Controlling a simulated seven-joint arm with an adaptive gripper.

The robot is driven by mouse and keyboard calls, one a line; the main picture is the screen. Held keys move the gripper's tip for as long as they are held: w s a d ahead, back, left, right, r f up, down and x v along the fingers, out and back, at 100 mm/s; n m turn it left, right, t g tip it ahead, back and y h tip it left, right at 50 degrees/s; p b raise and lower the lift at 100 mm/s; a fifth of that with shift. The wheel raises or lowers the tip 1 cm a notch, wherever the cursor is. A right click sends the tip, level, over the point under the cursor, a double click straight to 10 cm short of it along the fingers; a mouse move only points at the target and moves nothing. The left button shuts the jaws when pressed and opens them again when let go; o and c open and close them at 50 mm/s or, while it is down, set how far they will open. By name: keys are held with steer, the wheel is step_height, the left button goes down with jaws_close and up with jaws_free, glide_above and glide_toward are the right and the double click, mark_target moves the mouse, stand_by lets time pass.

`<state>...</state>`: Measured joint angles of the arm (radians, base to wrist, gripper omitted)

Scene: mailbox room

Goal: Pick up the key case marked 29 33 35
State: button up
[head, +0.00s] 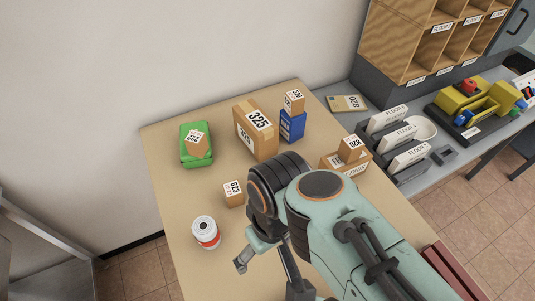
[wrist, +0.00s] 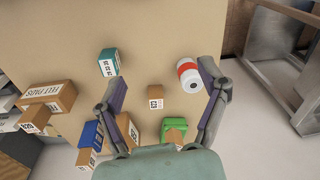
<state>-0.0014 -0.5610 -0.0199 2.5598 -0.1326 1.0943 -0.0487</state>
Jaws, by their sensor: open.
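A small teal case (wrist: 109,62) lies on the table in the wrist view, left of centre. It has a white label with a few dark and red marks, too small to read surely. I do not see it in the head view, where my arm covers that part of the table. My gripper (wrist: 158,71) is open and empty above the table. The left finger's tip is close to the case's lower edge in the picture, with the case outside the jaws. In the head view my gripper (head: 264,264) is partly hidden by my wrist.
Floor-labelled trays (head: 398,137) stand at right.

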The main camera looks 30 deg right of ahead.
steer(key=w+d+f+t+h, duration=0.1)
steer(key=w+d+f+t, duration=0.15)
steer(key=w, duration=0.45)
steer(key=w+d+f+t, duration=0.1)
steer(key=w+d+f, duration=0.15)
steer(key=w, duration=0.45)
steer(key=s+d+f+g, duration=0.1)
steer(key=d+f, duration=0.1)
steer(key=f, duration=0.2)
steer(key=s+d+f+m+g, duration=0.1)
steer(key=d+f, duration=0.1)
steer(key=f, duration=0.2)
steer(key=s+d+f+m+g, duration=0.1)
steer(key=s+d+f+g, duration=0.1)
steer(key=d+f, duration=0.1)
steer(key=shift+d+f, duration=0.1)
steer(key=shift+f, duration=0.7)
steer(key=shift+w+f, duration=0.1)
steer(key=shift+f, duration=3.05)
steer(key=c, duration=1.3)
